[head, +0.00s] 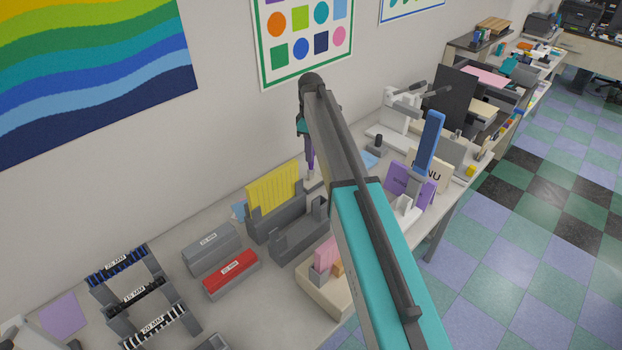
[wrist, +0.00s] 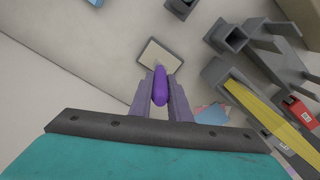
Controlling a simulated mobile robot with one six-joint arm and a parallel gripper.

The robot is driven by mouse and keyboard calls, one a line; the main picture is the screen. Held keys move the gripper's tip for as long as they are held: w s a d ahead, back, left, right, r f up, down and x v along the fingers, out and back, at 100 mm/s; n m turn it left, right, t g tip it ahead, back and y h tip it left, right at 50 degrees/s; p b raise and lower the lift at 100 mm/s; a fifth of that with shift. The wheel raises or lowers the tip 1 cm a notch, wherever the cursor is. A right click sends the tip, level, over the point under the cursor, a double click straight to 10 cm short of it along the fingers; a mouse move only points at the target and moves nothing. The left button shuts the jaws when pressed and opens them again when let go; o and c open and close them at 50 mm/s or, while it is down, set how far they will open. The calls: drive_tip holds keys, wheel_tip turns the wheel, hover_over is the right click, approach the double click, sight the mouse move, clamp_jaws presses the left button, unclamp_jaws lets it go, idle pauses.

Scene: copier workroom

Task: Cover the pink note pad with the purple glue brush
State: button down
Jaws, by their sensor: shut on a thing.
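My gripper (wrist: 160,98) is shut on the purple glue brush (wrist: 161,84), whose rounded purple end shows between the fingers in the wrist view. Beyond it lies a cream rectangle with a grey rim (wrist: 159,57); I cannot tell whether the brush touches it. In the head view my gripper (head: 309,158) is partly behind my arm, above the back of the counter. The brush's lower end is hidden in the wrist view.
A yellow folder (head: 272,190) stands in a grey holder left of my gripper. Grey and red boxes (head: 231,275) and binding-comb racks (head: 134,294) lie further left. The wall is close behind.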

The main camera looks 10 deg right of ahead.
drive_tip(key=shift+f, duration=0.35)
idle(1.5)
drive_tip(key=shift+r+p, duration=1.6)
drive_tip(key=shift+r, duration=2)
drive_tip(key=shift+s, duration=0.15)
drive_tip(key=s+d+r+m+b, duration=0.2)
drive_tip(key=s+m+b, duration=0.1)
drive_tip(key=s+b, duration=0.3)
drive_tip(key=s+d+r+m+b, duration=0.2)
drive_tip(key=s+b, duration=0.4)
drive_tip(key=s, duration=0.5)
drive_tip(key=shift+m, duration=0.9)
drive_tip(key=shift+f, duration=0.1)
